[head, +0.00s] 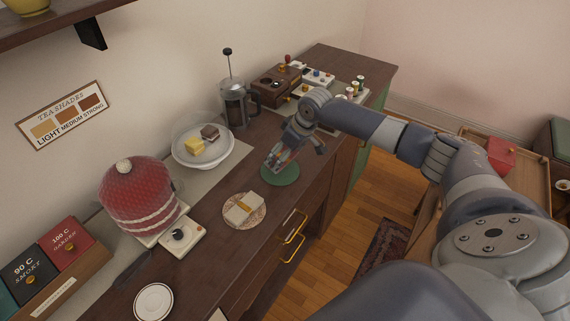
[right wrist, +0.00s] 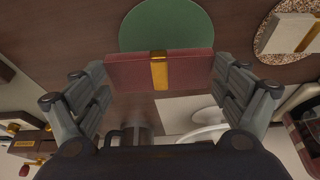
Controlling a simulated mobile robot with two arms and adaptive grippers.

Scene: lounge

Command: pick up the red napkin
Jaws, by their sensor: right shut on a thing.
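The red napkin (right wrist: 184,72) is a folded dark red bundle with a gold band around its middle. In the right wrist view it spans the gap between the fingers of my right gripper (right wrist: 160,85), which is shut on it. In the head view my right gripper (head: 281,157) points down over a round green mat (head: 283,176) on the wooden counter. The fingers mostly hide the napkin there. The green mat also shows beyond the napkin in the wrist view (right wrist: 165,25). I cannot tell the exact height of the napkin above the mat. My left gripper is not in view.
A cream napkin with a gold band (head: 239,214) lies on a speckled round mat nearby. A plate with cakes (head: 202,157), a French press (head: 235,106) and a wooden box (head: 275,88) stand behind. A red object (head: 501,154) sits on a tray at right.

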